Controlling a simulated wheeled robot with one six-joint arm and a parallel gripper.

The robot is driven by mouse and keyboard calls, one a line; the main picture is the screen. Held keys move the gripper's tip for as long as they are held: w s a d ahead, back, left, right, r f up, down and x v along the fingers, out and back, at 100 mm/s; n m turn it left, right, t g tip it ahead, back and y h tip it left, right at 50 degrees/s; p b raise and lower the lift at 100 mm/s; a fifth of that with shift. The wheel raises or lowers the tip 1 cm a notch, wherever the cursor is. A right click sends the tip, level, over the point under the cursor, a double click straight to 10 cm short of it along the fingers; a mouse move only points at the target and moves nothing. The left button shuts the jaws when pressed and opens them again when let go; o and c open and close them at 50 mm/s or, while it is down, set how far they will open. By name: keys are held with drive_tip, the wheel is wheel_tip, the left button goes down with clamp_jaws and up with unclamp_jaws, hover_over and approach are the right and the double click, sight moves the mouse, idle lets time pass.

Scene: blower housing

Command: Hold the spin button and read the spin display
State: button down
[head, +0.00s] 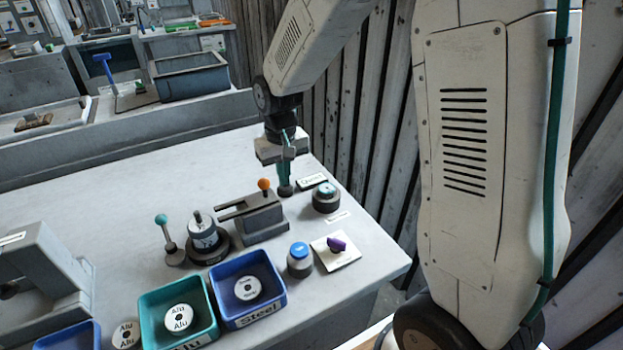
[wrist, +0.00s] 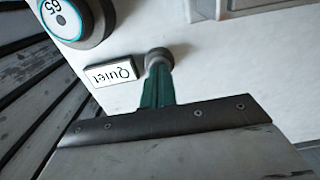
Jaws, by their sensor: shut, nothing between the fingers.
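My gripper (head: 286,181) is shut, its green fingers together and pointing down at the far right part of the bench. The fingertips (wrist: 158,78) meet a small grey round button-like piece (wrist: 158,58), which also shows below them in the head view (head: 285,190). They look to be on it, but firm contact cannot be told. A separate blue-topped button (head: 299,250) stands nearer the front. No label shows which button is for spin.
A round gauge (head: 326,197) reading "65" in the wrist view stands close right of my fingers. An orange-knobbed lever block (head: 258,222) is to the left. A purple knob (head: 337,243), a Steel tray (head: 271,312) and an Alu tray (head: 211,333) are nearer. A slatted wall is behind.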

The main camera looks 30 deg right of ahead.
drive_tip(key=shift+r, duration=0.1)
idle(0.3)
wheel_tip(320, 180, up, 7)
idle(0.8)
idle(0.3)
drive_tip(key=s+d+r, duration=0.1)
drive_tip(key=s+r, duration=0.3)
drive_tip(key=s, duration=1)
drive_tip(key=s+d+r+t, duration=0.1)
drive_tip(key=s+r, duration=0.3)
drive_tip(key=s, duration=1)
drive_tip(key=shift+d+r, duration=0.35)
drive_tip(key=shift+d, duration=0.2)
